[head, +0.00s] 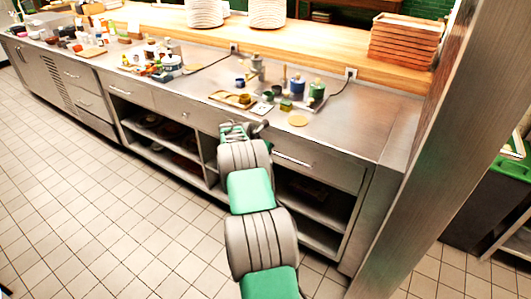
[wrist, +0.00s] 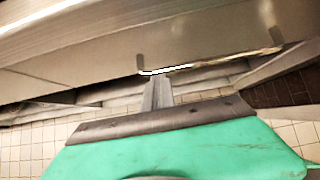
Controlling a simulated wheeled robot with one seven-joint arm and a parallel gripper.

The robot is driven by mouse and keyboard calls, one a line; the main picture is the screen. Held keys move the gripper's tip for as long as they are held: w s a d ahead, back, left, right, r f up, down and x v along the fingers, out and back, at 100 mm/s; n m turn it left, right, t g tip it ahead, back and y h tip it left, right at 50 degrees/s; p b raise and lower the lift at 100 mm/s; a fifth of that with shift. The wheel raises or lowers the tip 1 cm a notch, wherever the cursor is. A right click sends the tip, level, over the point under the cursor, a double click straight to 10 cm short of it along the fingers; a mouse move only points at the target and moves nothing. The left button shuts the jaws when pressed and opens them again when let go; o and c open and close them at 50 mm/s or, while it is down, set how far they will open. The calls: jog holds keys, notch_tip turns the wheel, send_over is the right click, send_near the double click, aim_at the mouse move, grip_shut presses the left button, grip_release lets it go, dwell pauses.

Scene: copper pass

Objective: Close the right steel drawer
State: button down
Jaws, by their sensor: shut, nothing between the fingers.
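The right steel drawer (head: 325,167) is in the counter front at the right, with a bar handle (head: 293,159). In the head view its front looks about level with the counter face; I cannot tell whether a small gap remains. My gripper (head: 235,131) is at the drawer's left, partly hidden by my arm. In the wrist view the shut, empty fingers (wrist: 157,92) point at the lower part of the drawer front (wrist: 205,38). Their tips are close to the left end of the handle (wrist: 225,61); contact cannot be made out.
Below the drawer is an open shelf (head: 315,228). The steel counter top (head: 350,125) holds a tray (head: 234,98), small pots and bottles. A steel post (head: 420,150) stands close at the right. The tiled floor (head: 100,210) at the left is clear.

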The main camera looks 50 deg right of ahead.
jog(key=shift+s+d+r, duration=0.1)
jog(key=shift+d+r, duration=0.05)
jog(key=shift+d, duration=0.05)
